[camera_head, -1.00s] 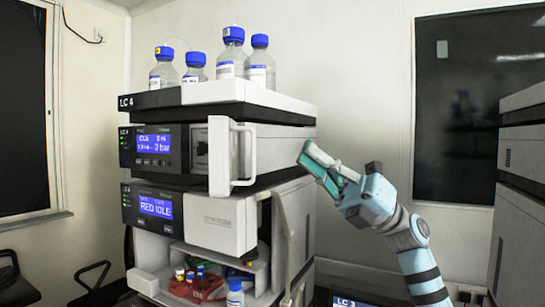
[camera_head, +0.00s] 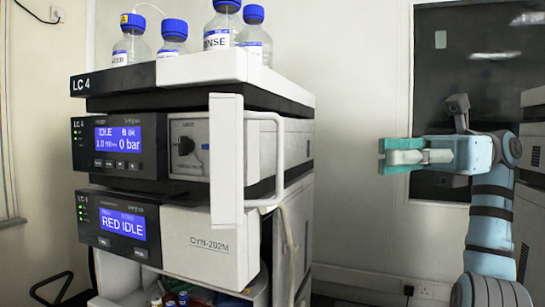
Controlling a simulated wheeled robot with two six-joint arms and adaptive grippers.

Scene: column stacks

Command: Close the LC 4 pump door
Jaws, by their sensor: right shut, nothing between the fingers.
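The LC 4 stack has a pump module (camera_head: 120,147) with a lit display reading IDLE and 0 bar. Its white pump door (camera_head: 227,160) stands open, swung out toward me and seen nearly edge-on. The open front beside it shows a dark round knob (camera_head: 184,146). A white bar handle (camera_head: 281,155) is on the door's right-hand side. My right gripper (camera_head: 384,154), with teal fingers, is shut and empty. It points left at about the handle's height, to the right of the handle and apart from it. My left gripper is out of view.
Several blue-capped bottles (camera_head: 222,30) stand on the white top tray (camera_head: 215,70). Below the pump is a module marked RED IDLE (camera_head: 124,226), with an open compartment and tubing under it. Another stack (camera_head: 530,165) stands at the right edge. Free air lies between gripper and handle.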

